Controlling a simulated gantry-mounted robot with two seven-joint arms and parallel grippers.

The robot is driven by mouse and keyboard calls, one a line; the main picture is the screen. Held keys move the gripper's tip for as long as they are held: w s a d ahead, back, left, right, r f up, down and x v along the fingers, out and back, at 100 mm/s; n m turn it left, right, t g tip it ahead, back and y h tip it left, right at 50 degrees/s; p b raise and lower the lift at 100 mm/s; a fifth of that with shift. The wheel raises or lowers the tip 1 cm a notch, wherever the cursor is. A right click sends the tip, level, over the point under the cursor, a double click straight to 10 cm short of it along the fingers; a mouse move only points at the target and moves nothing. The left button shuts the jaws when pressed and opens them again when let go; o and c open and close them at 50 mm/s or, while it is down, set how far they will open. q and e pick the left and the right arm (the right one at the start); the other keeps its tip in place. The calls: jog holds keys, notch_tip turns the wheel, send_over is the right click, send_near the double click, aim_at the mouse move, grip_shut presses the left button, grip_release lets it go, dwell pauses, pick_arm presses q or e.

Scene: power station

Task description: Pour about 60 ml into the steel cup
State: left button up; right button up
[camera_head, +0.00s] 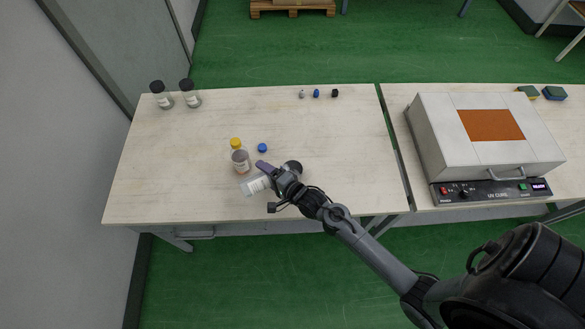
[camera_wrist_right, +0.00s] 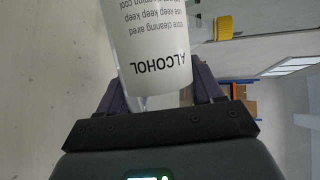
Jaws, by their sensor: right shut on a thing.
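My right gripper (camera_head: 266,174) is shut on a white-labelled bottle (camera_head: 254,185) near the front middle of the left table. The label reads ALCOHOL in the right wrist view, where the bottle (camera_wrist_right: 155,50) sits between the purple fingers. In the head view the bottle is tilted well over, its far end towards the left. A small round greyish vessel (camera_head: 241,164), perhaps the steel cup, stands just behind and left of the bottle. I cannot tell whether they touch, or whether liquid flows. My left gripper is not in view.
A yellow-topped item (camera_head: 236,143) and a blue cap (camera_head: 262,147) are close behind the vessel. Two dark-capped jars (camera_head: 189,96) stand at the back left. Several small items (camera_head: 317,93) lie at the back.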

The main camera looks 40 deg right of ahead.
jog(key=shift+a+r+n+b, duration=0.15)
jog(key=shift+n+b, duration=0.25)
jog(key=shift+n, duration=0.4)
jog(key=shift+a+f+n+g+h+b, duration=0.2)
jog(key=shift+f+n+g+h+b, duration=0.15)
jog(key=shift+h, duration=0.15)
jog(key=shift+w+r, duration=0.1)
jog(key=shift+n+h+p, duration=0.25)
jog(key=shift+h+p, duration=0.05)
jog(key=shift+p, duration=0.2)
dwell(0.5)
